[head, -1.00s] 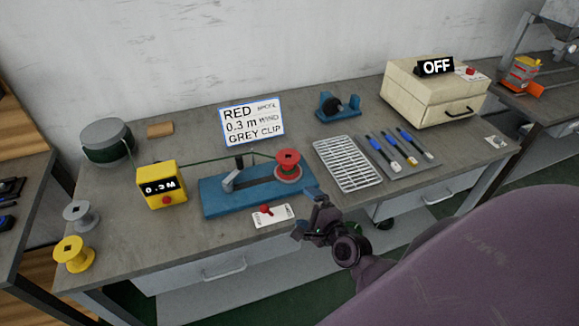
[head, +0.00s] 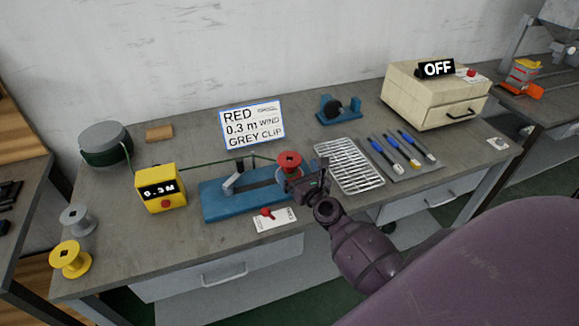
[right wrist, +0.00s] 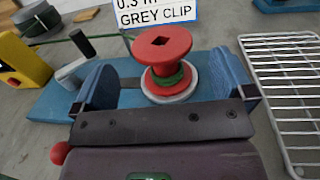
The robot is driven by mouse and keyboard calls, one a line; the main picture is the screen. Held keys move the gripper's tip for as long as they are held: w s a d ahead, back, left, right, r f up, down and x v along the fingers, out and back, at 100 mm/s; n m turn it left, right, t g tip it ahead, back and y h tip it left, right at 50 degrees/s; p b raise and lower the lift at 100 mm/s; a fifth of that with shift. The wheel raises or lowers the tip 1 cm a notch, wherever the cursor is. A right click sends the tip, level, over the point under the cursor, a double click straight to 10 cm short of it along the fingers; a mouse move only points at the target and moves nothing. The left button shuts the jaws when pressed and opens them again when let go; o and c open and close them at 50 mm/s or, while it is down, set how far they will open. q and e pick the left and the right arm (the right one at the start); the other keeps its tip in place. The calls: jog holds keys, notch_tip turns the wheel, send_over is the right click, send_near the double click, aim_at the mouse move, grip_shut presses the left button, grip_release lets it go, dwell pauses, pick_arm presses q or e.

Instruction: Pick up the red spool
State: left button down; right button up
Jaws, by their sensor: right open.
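The red spool (head: 289,160) sits upright on a pale disc at the right end of the blue winding stand (head: 222,203). In the right wrist view the red spool (right wrist: 165,50) has a square hole in its top and green cord around its core. My right gripper (head: 302,180) is at the spool's near right side in the head view. In the right wrist view my right gripper (right wrist: 165,85) is open, with one finger on each side of the spool and gaps between. My left gripper is not in view.
A yellow 0.3 M counter (head: 160,188) stands left of the stand, with green cord running past it. A wire rack (head: 348,165) lies close right of the gripper. A card with a red knob (head: 275,220) lies in front. Grey (head: 76,219) and yellow (head: 70,258) spools stand at left.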

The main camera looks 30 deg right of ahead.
aim_at(291, 161)
jog(key=shift+w+d+f, duration=0.1)
jog(key=shift+w+d, duration=0.15)
jog(key=shift+w, duration=1.15)
jog(key=shift+w+d, duration=0.2)
jog(key=shift+w, duration=1.2)
jog(key=c, duration=0.9)
